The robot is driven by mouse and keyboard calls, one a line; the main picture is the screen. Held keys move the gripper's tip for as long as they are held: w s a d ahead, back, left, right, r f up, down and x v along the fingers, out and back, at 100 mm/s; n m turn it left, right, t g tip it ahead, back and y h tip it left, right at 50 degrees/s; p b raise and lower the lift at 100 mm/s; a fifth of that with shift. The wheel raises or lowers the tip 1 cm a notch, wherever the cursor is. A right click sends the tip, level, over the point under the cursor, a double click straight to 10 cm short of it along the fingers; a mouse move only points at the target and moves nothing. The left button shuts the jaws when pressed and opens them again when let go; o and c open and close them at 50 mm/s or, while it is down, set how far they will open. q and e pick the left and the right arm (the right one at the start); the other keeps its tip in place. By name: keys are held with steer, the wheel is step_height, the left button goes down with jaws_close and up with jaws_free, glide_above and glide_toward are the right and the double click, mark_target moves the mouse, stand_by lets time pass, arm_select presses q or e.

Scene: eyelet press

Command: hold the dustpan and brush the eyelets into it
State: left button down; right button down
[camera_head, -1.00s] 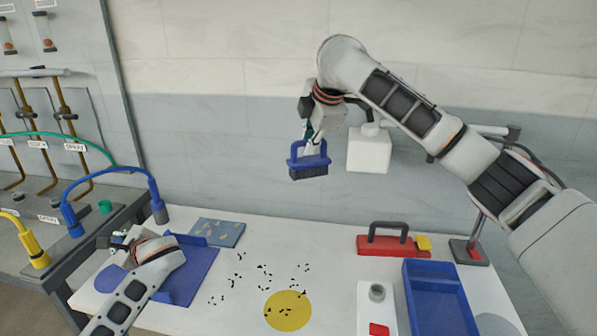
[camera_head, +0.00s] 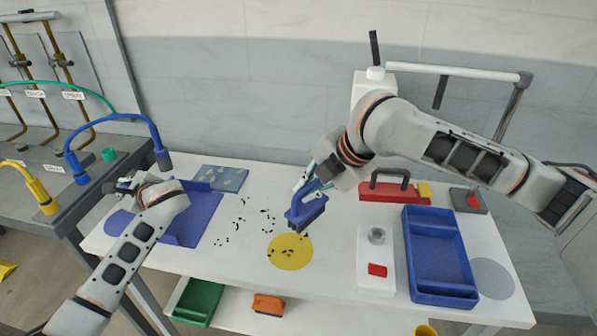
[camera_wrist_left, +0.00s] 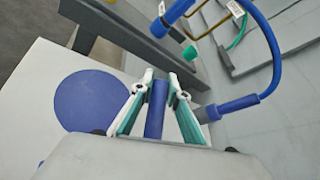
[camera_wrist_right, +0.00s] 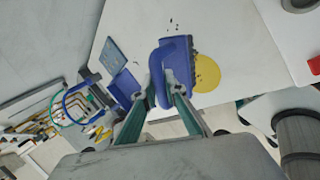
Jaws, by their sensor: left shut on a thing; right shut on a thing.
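The blue dustpan (camera_head: 198,217) lies at the left of the white table. My left gripper (camera_wrist_left: 155,105) is shut on its blue handle; in the head view the wrist hides much of the handle. My right gripper (camera_wrist_right: 162,92) is shut on the handle of the blue brush (camera_head: 307,212). The brush is tilted, just behind and right of the yellow disc (camera_head: 290,252); I cannot tell whether its bristles touch the table. Small dark eyelets (camera_head: 241,219) are scattered between dustpan and brush, and several lie on the yellow disc.
A blue tray (camera_head: 437,290), a white block with a red patch (camera_head: 375,282) and a red box with a dark handle (camera_head: 392,190) stand on the right. A blue-grey mat (camera_head: 221,178) lies behind the dustpan. Blue hose (camera_head: 110,120) arches at the left. Green and orange bins sit below.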

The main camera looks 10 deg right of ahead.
mark_target(318, 214)
steer(key=d+n, duration=0.1)
steer(key=d+n+y, duration=0.1)
steer(key=s+d+n+g, duration=0.1)
steer(key=shift+s+f, duration=0.1)
steer(key=shift+f, duration=0.15)
steer(key=shift+d+f+y, duration=0.15)
steer(key=shift+y, duration=0.15)
steer(key=shift+f, duration=2.65)
steer(key=shift+w+a, duration=1.6)
steer(key=shift+a, duration=2.5)
steer(key=shift+w+a, duration=1.6)
steer(key=shift+a, duration=2.5)
steer(key=shift+w+a, duration=1.6)
steer(key=shift+a, duration=2.5)
steer(key=shift+w+a+r, duration=0.1)
steer(key=shift+w+a, duration=0.2)
steer(key=shift+a, duration=0.35)
steer(key=shift+w+a+r, duration=0.1)
steer(key=shift+w+a, duration=0.15)
steer(key=shift+a, duration=0.45)
steer(key=shift+w+a+r, duration=0.1)
steer(key=shift+w+a, duration=0.2)
steer(key=shift+a, duration=0.35)
